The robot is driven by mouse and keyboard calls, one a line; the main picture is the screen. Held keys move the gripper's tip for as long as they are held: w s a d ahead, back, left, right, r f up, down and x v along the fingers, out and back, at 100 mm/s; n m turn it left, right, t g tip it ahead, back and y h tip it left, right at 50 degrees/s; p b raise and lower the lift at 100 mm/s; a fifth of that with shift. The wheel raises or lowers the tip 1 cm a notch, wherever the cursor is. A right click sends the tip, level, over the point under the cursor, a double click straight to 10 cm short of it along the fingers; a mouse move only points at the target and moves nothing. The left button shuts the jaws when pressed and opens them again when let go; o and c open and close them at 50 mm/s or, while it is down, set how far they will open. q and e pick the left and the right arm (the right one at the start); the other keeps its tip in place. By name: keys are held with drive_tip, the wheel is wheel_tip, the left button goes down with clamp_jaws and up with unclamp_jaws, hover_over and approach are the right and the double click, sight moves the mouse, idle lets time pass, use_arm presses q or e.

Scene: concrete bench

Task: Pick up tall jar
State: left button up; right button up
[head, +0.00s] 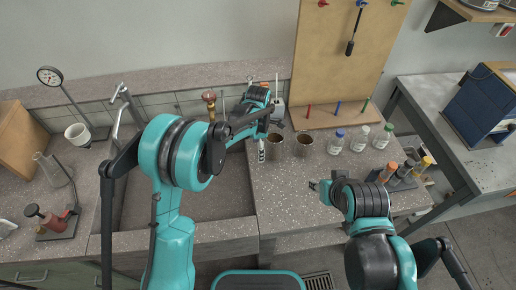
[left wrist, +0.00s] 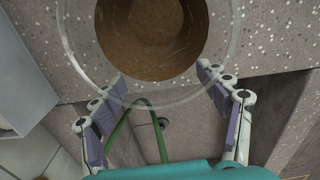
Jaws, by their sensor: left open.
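Two glass jars with brown contents stand side by side on the bench in the head view, the left jar (head: 274,147) and the right jar (head: 304,145). I cannot tell for sure from above which is the tall one. The left wrist view looks down into one round jar (left wrist: 152,40) with a clear rim and brown inside. My left gripper (left wrist: 160,77) is open and empty, its two fingertips on either side of the jar's near edge.
Several capped bottles (head: 360,139) stand right of the jars. A rack of vials (head: 401,178) is at the bench's right end. A sink (head: 215,190) lies to the left, with a tall tap (head: 118,108). A pegboard (head: 335,60) stands behind. Bench between jars and front edge is clear.

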use_arm(q)
clamp_jaws()
drive_tip(key=o, duration=0.5)
unclamp_jaws()
drive_tip(key=shift+d, duration=0.1)
drive_tip(key=shift+s+r, duration=0.1)
drive_tip(key=shift+s, duration=0.05)
